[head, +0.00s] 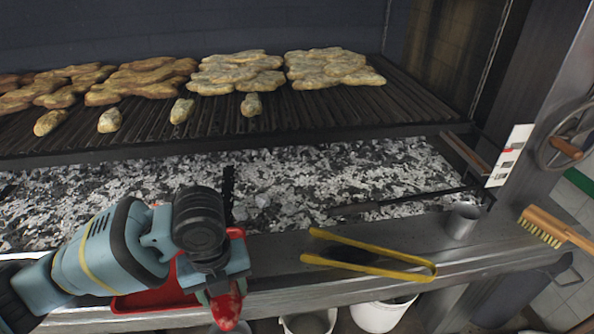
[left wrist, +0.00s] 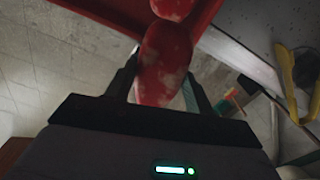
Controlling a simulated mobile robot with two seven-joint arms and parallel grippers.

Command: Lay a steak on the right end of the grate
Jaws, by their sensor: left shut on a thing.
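My left gripper (head: 222,288) is shut on a red, pale-marbled raw steak (head: 227,312), low at the front ledge. In the left wrist view the steak (left wrist: 165,62) sits between the two fingers (left wrist: 160,88). Another red piece (left wrist: 172,8) shows just beyond it, over or at the red tray (left wrist: 105,14). The tray (head: 150,302) is partly hidden behind my left arm in the head view. The dark ridged grate (head: 330,112) spans the back, above the coals; its right end is bare. My right gripper is not in view.
Browned pieces (head: 235,72) lie in clusters along the grate, with several small ones in front. Ashy coals (head: 290,180) lie below. Yellow tongs (head: 365,265), a metal cup (head: 462,220) and a brush (head: 545,228) are on the right. A handwheel (head: 565,147) is mounted far right.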

